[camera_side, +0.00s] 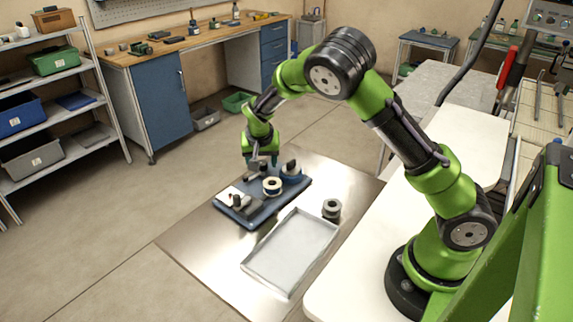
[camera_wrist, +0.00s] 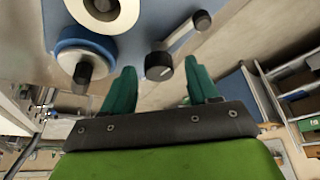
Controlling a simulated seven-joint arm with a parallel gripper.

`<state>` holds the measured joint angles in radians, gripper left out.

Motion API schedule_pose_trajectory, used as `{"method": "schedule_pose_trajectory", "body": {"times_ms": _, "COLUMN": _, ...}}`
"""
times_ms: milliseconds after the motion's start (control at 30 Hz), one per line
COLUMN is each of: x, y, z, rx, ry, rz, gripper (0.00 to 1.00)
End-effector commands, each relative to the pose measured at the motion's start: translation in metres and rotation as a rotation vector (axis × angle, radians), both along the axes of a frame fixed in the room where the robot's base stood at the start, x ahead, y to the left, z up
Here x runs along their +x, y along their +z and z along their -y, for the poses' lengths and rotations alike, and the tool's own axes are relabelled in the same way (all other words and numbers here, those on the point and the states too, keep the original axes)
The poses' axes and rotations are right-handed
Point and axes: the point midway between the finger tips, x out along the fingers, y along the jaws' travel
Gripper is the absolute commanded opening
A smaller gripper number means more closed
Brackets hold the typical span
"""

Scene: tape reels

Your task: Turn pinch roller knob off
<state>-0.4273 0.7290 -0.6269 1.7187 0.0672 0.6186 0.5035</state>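The blue tape deck (camera_side: 247,217) lies on a metal sheet below my gripper (camera_side: 262,165). In the wrist view, a short black knob (camera_wrist: 158,67) with a white mark shows between the two teal fingertips of my gripper (camera_wrist: 160,72). The fingers are spread apart with a gap on both sides of the knob, and nothing is gripped. I cannot tell whether the tips are beside the knob or still above it. A cream reel (camera_side: 272,186) sits on the deck; it also shows at the top of the wrist view (camera_wrist: 122,12).
In the wrist view, a blue-edged round part (camera_wrist: 70,45) with a black post (camera_wrist: 82,74) is left of the fingers, and a bar with a black end (camera_wrist: 202,20) lies beyond. A shallow grey tray (camera_side: 268,277) and a small dark spool (camera_side: 331,209) stand beside the deck.

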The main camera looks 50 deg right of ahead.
Motion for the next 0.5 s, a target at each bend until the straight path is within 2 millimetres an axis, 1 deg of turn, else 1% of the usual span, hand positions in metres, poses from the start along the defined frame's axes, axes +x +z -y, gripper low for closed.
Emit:
{"method": "schedule_pose_trajectory", "body": {"times_ms": 267, "x": 0.0, "y": 0.003, "z": 0.0, "rx": -0.001, "ry": 0.002, "rz": 0.001, "gripper": 0.59}}
{"method": "schedule_pose_trajectory", "body": {"times_ms": 367, "x": -0.002, "y": 0.014, "z": -0.004, "rx": 0.0, "ry": 0.002, "rz": 0.004, "gripper": 0.59}}
{"method": "schedule_pose_trajectory", "body": {"times_ms": 467, "x": -0.007, "y": 0.031, "z": -0.01, "rx": 0.001, "ry": 0.003, "rz": 0.006, "gripper": 0.59}}
{"method": "schedule_pose_trajectory", "body": {"times_ms": 500, "x": -0.009, "y": 0.04, "z": -0.013, "rx": 0.0, "ry": 0.005, "rz": 0.006, "gripper": 0.59}}
